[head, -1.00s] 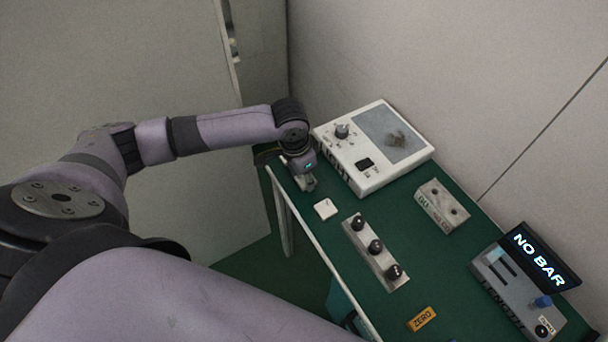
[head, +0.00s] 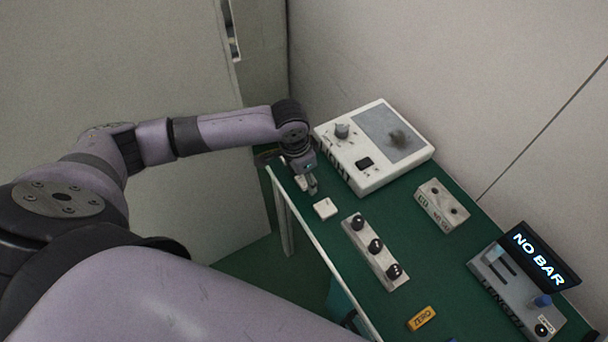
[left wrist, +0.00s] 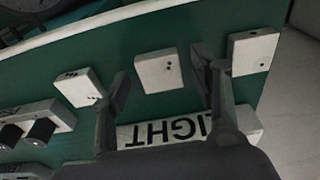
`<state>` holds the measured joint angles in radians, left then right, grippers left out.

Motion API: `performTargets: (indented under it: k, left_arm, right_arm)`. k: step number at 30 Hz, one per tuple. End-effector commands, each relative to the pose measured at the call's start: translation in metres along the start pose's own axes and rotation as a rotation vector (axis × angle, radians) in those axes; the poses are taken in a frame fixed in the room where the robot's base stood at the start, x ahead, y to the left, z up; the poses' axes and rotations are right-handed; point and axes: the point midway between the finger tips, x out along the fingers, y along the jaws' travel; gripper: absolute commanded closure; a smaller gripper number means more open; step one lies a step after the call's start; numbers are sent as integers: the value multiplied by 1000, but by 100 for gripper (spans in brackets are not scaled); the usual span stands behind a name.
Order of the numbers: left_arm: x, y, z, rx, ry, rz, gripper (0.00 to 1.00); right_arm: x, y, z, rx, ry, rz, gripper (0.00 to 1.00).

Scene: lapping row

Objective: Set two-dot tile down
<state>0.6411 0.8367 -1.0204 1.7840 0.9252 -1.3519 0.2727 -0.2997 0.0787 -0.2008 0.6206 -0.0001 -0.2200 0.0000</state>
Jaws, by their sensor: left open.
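My left gripper (head: 312,190) is low over the far left end of the green table. In the left wrist view its two fingers (left wrist: 163,98) stand apart. A white tile with two small dark dots (left wrist: 160,71) lies on the table in the gap ahead of them, apparently free of both fingers. A second white tile (left wrist: 80,87) with small dots lies left of it, and also shows in the head view (head: 325,208). A third white tile (left wrist: 254,51) is on the right, partly beside the right finger; its marks are hard to count. My right gripper is not in view.
A white instrument box (head: 375,148) stands close beside the gripper. A strip with three black knobs (head: 376,252) is nearer. A two-hole block (head: 442,205), a yellow ZERO block (head: 422,318) and a "NO BAR" display unit (head: 525,280) are further right.

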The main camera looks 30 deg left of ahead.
Motion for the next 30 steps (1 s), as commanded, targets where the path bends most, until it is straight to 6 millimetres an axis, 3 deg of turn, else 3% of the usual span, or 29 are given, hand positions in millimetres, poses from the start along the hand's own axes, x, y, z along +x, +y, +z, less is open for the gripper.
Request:
performTargets:
  k: [5, 18, 23, 30]
  left_arm:
    - [-19, -1, -1, 0, 3, -2, 44]
    - [-106, -1, -2, -1, 3, -1, 44]
    - [-120, 0, -1, -1, 1, 0, 44]
    - [-122, 0, 0, -1, 0, 0, 44]
  right_arm:
    - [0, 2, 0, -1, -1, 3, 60]
    - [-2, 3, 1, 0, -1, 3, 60]
    - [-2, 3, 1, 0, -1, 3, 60]
    - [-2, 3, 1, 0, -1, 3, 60]
